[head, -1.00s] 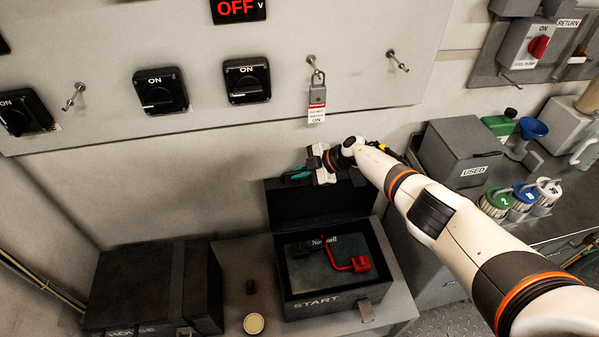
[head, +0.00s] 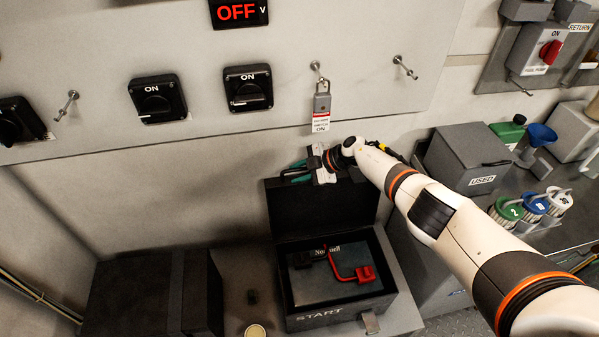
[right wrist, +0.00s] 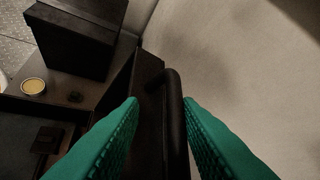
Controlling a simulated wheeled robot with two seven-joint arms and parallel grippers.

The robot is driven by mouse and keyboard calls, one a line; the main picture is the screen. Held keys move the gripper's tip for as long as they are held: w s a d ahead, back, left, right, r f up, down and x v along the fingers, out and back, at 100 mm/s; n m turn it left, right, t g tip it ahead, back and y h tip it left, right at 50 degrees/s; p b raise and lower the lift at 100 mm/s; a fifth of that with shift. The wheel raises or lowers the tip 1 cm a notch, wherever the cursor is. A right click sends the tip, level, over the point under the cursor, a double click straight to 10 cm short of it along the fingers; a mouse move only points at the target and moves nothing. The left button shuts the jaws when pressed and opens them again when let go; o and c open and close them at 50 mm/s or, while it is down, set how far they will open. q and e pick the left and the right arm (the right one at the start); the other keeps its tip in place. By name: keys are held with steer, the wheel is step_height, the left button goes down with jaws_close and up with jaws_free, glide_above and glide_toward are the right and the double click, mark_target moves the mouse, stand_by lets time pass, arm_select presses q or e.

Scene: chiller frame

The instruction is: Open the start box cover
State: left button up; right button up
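The start box (head: 335,315) is a dark box on the counter, labelled START. Its cover (head: 320,208) stands raised at the back, so the inside shows, with a battery (head: 318,283) and a red lead (head: 345,272) in it. My right gripper (head: 289,175) is at the top edge of the raised cover. In the right wrist view its green fingers (right wrist: 160,100) stand apart on either side of the cover's dark bar handle (right wrist: 174,115), with a gap on the left side. Whether the right finger touches the handle, I cannot tell. My left gripper is not in view.
Another dark box (head: 140,295) stands left on the counter. A small round tin (head: 255,331) lies between the boxes. The wall panel with switches (head: 158,97) and a hanging padlock (head: 321,102) is above. A grey USED box (head: 465,160) stands to the right.

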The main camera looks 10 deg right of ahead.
steer(key=p+v, duration=0.2)
steer(key=v, duration=0.2)
steer(key=shift+w+r, duration=0.1)
steer(key=p+v, duration=0.1)
steer(key=v, duration=0.7)
stand_by(0.4)
